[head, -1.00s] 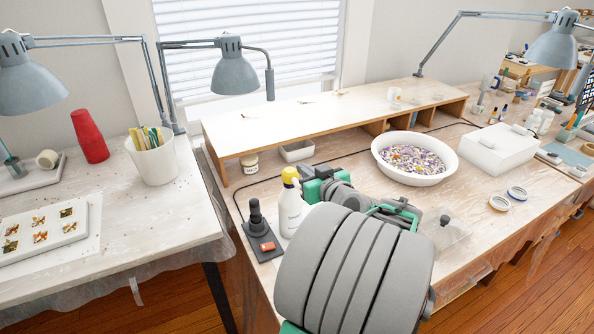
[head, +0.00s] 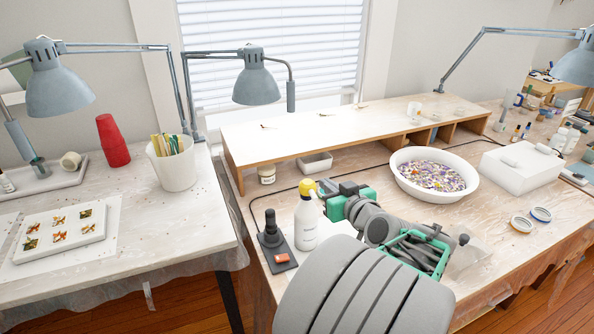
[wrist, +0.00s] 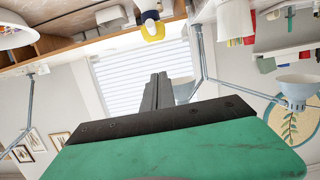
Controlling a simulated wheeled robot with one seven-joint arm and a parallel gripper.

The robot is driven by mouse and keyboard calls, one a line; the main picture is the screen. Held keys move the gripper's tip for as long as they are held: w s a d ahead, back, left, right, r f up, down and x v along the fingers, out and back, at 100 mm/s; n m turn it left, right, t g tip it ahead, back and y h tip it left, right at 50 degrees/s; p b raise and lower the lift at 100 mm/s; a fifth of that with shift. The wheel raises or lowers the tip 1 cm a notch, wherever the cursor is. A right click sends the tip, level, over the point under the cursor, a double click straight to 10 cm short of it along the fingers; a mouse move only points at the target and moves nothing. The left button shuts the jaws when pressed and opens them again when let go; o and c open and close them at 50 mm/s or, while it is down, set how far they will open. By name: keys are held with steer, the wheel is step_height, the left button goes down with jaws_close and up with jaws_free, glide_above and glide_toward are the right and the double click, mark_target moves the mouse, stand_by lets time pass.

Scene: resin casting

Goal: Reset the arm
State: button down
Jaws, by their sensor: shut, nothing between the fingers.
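My gripper (head: 328,188) is in the middle of the head view, above the workbench, at the end of my grey and green arm. Its dark fingers point away to the left, toward the shelf. In the wrist view, which is upside down, the fingers (wrist: 158,92) are together with nothing between them. The white bottle with a yellow top (head: 306,220) stands very close to the gripper in the head view; I cannot tell if they touch. The yellow top (wrist: 153,30) also shows beyond the fingers in the wrist view.
A black stand with a red-orange block (head: 281,258) is left of the bottle. A white bowl of coloured bits (head: 402,185) and a white box (head: 522,172) are to the right. A raised wooden shelf (head: 380,120) runs behind. Lamps overhang the left table (head: 190,215).

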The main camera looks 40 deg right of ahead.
steer(key=w+a+f+n+g+y, duration=0.2)
steer(key=w+a+f, duration=0.1)
steer(key=a, duration=0.6)
steer(key=w+a+f+n+g+y, duration=0.1)
steer(key=w+a+f+g+y, duration=0.15)
steer(key=a, duration=0.55)
steer(key=s+a+f+g, duration=0.1)
steer(key=s+a+g, duration=0.2)
steer(key=s+a, duration=0.3)
steer(key=s+a+f+g, duration=0.2)
steer(key=s+a+g, duration=0.2)
steer(key=a, duration=0.5)
steer(key=shift+s+a+f, duration=0.25)
steer(key=shift+s+f, duration=0.05)
steer(key=shift+s, duration=0.75)
